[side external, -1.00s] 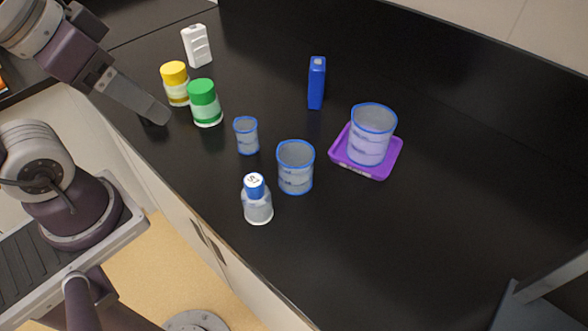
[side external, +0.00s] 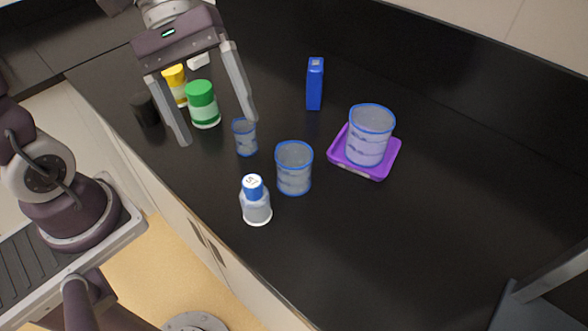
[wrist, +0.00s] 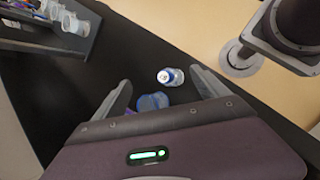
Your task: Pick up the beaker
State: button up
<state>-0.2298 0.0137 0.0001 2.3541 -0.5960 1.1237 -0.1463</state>
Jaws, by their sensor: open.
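Three clear, blue-rimmed beakers show in the side view: a small beaker (side external: 245,138), a medium beaker (side external: 294,170) in front of it to the right, and a large beaker (side external: 369,136) on a purple tray (side external: 378,172). My gripper (side external: 217,129) is open and empty, its fingers pointing down above the counter, left of the small beaker. The right fingertip appears close to that beaker's rim; its height above is unclear. In the wrist view the open gripper (wrist: 160,78) frames a blue-rimmed beaker (wrist: 152,102), partly hidden by the gripper body; which one is unclear.
A blue-capped bottle (side external: 256,201) stands in front of the medium beaker. Green-capped (side external: 203,108) and yellow-capped (side external: 175,85) jars and a black cylinder (side external: 144,109) stand near my fingers. A blue box (side external: 315,84) stands farther back.

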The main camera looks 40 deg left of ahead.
jog(key=w+a+f+n+t+h, duration=0.1)
jog(key=w+f+n+h, duration=0.2)
jog(key=w+n, duration=0.25)
jog(key=w+f+n+h, duration=0.2)
jog(key=w+n+h, duration=0.2)
jog(key=w, duration=0.2)
send_near(307, 171)
jog(key=shift+f, duration=0.15)
jog(key=x, duration=0.4)
jog(key=shift+d+f, duration=0.1)
jog(key=shift+d, duration=0.05)
jog(key=shift+d+f, duration=0.15)
jog(key=shift+d, duration=0.15)
jog(key=c, duration=1.4)
